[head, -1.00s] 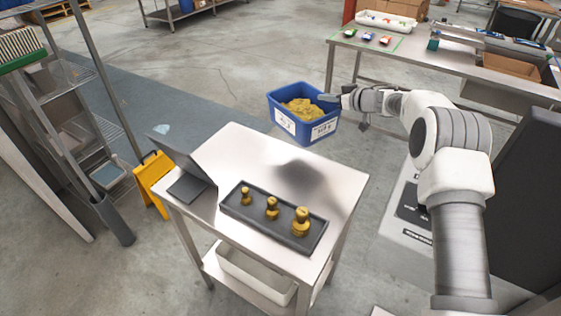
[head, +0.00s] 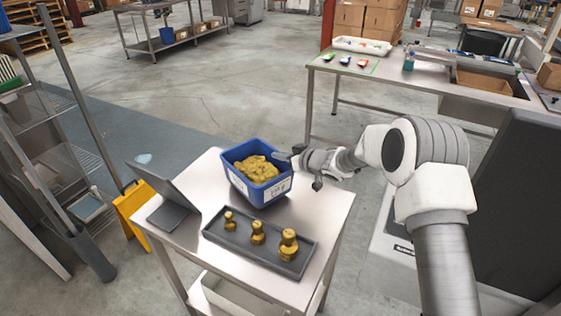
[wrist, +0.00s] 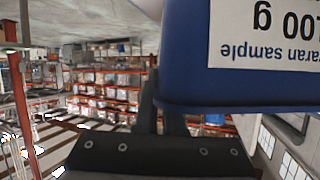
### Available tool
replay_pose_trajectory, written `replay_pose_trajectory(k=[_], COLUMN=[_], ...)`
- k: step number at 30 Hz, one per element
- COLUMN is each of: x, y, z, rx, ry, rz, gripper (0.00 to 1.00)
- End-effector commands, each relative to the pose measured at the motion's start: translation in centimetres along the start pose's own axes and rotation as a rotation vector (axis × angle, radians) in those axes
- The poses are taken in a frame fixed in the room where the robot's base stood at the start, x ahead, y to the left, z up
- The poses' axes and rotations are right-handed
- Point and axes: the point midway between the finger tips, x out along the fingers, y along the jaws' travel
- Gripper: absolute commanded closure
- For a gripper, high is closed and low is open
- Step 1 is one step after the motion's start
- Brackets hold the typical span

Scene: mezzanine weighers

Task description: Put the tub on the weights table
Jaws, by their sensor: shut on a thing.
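The blue tub (head: 236,180) holds lumpy yellow material and has white labels on its sides. In the head view it is upright at the back part of the weights table (head: 325,215), behind the tray of weights. I cannot tell whether its base touches the tabletop or hangs just above it. My gripper (head: 291,157) is shut on the tub's rim at its right side. In the wrist view the tub (wrist: 185,75) fills the upper right with its label inverted, and the fingers (wrist: 162,105) meet its edge, their tips partly hidden.
A dark tray (head: 225,238) with three brass weights (head: 257,233) lies along the table's front. A dark, screen-like stand (head: 170,200) is at the left. A yellow folded sign (head: 135,212) stands beside the table. A steel bench (head: 400,82) is at the back right.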

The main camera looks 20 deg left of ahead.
Motion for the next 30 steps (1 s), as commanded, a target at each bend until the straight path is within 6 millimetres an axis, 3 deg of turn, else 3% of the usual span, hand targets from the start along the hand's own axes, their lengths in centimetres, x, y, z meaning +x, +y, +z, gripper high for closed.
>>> replay_pose_trajectory(k=[3, 14, 15, 19, 30], x=[0.66, 0.83, 0.8, 0.79, 0.57], y=[0.14, 0.19, 0.18, 0.17, 0.15], z=[1.54, 1.94, 1.92, 1.9, 1.46], rx=[0.001, 0.001, 0.0, 0.0, 0.0], ry=[0.0, 0.001, 0.0, 0.0, 0.0], rz=[0.0, 0.0, 0.0, 0.0, 0.0], gripper=[1.0, 1.0, 0.89, 0.65, 0.64])
